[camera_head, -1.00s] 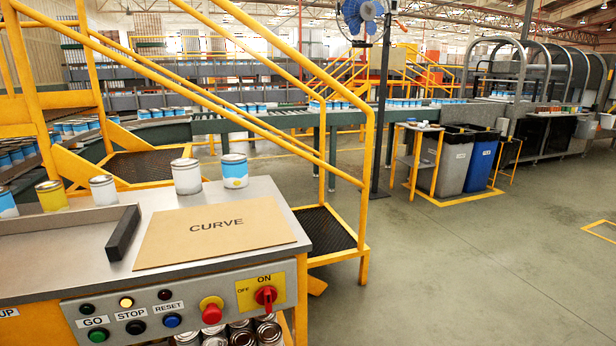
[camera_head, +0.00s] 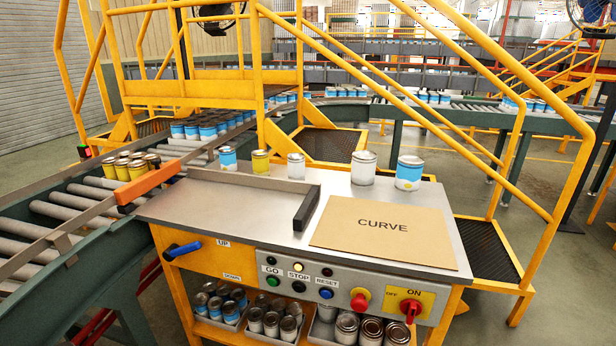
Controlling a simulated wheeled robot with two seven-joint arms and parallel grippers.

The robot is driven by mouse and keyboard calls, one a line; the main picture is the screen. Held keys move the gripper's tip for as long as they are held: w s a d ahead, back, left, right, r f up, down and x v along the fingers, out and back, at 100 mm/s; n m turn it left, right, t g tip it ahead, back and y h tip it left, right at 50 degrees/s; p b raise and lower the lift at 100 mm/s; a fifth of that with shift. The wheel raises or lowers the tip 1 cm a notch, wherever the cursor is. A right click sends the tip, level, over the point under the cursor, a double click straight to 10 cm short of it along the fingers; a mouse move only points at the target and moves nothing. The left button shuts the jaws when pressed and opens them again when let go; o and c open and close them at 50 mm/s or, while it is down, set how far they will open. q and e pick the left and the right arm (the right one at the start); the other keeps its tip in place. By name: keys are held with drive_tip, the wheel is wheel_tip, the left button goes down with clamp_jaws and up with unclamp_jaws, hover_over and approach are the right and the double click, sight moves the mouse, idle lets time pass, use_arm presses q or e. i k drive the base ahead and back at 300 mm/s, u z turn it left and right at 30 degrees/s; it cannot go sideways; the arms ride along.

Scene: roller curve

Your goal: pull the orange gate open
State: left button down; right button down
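The orange gate (camera_head: 151,182) is a bar at the left end of the metal work table. It lies slantwise across the edge of the roller conveyor (camera_head: 75,200), just in front of a group of yellow cans (camera_head: 130,167). It appears closed across the way between the conveyor and the table top. Neither of my grippers shows in the head view, and nothing touches the gate.
The table (camera_head: 225,200) carries a dark stop bar (camera_head: 307,207), a cardboard CURVE sign (camera_head: 385,228) and several cans along its back edge. A blue-handled lever (camera_head: 184,248) and a button panel (camera_head: 340,285) are on its front. Yellow stair rails stand behind.

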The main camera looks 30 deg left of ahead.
sight(132, 191)
drive_tip(key=u, duration=2.4)
drive_tip(key=i, duration=1.1)
drive_tip(key=z, duration=0.9)
drive_tip(key=i, duration=0.3)
drive_tip(key=z, duration=0.3)
